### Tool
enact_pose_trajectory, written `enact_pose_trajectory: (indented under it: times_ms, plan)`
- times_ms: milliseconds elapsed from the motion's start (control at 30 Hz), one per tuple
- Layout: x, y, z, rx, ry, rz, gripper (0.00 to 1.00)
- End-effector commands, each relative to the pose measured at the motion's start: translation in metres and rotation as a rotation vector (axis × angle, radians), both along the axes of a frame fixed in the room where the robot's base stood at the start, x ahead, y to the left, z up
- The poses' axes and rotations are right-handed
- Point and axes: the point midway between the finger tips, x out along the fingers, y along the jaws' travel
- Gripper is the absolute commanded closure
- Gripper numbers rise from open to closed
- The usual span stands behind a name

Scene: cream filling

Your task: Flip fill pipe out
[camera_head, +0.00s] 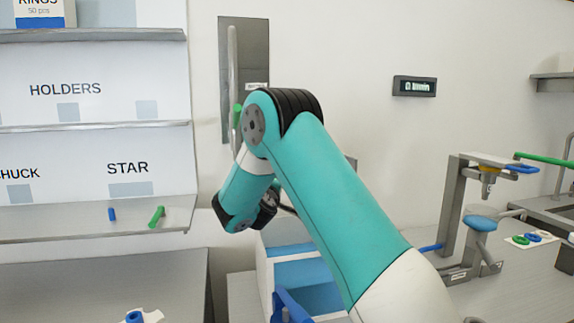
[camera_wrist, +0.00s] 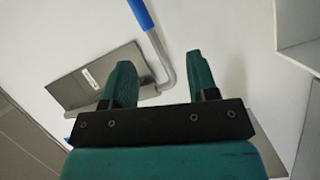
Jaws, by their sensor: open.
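In the wrist view, my gripper (camera_wrist: 159,66) is open and empty, with its two teal fingers apart. A bent grey pipe (camera_wrist: 164,60) with a blue grip (camera_wrist: 140,13) shows beyond the gap between the fingertips; I cannot tell the distance. Its lower end runs behind the left finger, over a grey plate (camera_wrist: 70,92) with a white label. In the head view, a tall grey wall panel (camera_head: 257,45) carries an upright grey pipe (camera_head: 232,70) with a green grip (camera_head: 238,113). I cannot tell which pipe is the fill pipe. My arm hides the fingers in the head view.
A shelf unit (camera_head: 95,125) stands at the left, with a blue and a green piece on its lowest shelf. A blue-and-white box (camera_head: 318,271) sits below my arm. A grey stand (camera_head: 455,205) with blue and yellow parts stands at the right.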

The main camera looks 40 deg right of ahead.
Motion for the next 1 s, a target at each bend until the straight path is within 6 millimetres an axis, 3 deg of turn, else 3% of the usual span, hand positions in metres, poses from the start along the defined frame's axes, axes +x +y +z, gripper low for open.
enact_pose_trajectory:
  times_ms: [100, 233, 367, 1000]
  plan:
    - [0.004, -0.018, 0.0, -0.207, 0.044, -0.013, 0.46]
    - [0.008, -0.024, 0.005, -0.301, 0.065, -0.016, 0.46]
    - [0.016, -0.035, 0.011, -0.312, 0.068, -0.016, 0.46]
    - [0.092, -0.139, 0.037, -0.308, 0.065, -0.015, 0.46]
